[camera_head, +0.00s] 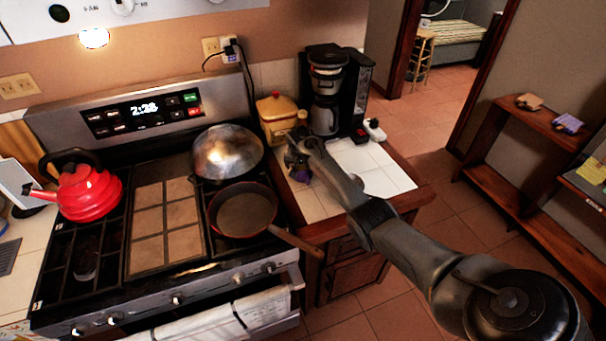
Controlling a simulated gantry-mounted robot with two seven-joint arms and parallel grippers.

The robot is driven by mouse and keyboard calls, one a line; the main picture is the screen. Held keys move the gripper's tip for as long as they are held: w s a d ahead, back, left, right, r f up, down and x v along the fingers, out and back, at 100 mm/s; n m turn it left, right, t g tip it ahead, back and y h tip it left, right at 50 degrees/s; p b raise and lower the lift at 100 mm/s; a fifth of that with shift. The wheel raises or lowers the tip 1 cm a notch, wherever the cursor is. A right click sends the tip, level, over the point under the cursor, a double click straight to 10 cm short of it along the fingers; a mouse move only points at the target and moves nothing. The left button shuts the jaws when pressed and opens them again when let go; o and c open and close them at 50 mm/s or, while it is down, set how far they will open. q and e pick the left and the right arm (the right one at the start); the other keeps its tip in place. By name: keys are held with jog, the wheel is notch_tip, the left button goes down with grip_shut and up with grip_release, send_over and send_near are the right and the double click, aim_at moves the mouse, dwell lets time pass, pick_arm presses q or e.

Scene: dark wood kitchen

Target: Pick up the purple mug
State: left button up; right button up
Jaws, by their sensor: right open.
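The purple mug (301,178) stands on the white tiled counter (377,182) to the right of the stove. It is small in the camera_head view, and my right gripper hides much of it. My right gripper (294,163) is over the mug, with its fingers at or just above it. It is open; I cannot tell whether the fingers touch the mug or are around it. My right arm comes in from the lower right. My left gripper is not in view.
A yellow canister (277,118) and a coffee maker (327,100) stand behind the gripper. A pan (243,209) with its handle toward the counter, a metal dome (228,152) and a red kettle (88,192) are on the stove. The counter's right part is clear.

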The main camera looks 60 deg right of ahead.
jog(key=shift+x, duration=0.85)
jog(key=shift+c, duration=0.2)
jog(key=c, duration=0.8)
jog(key=shift+r, duration=0.25)
jog(key=shift+c, duration=0.2)
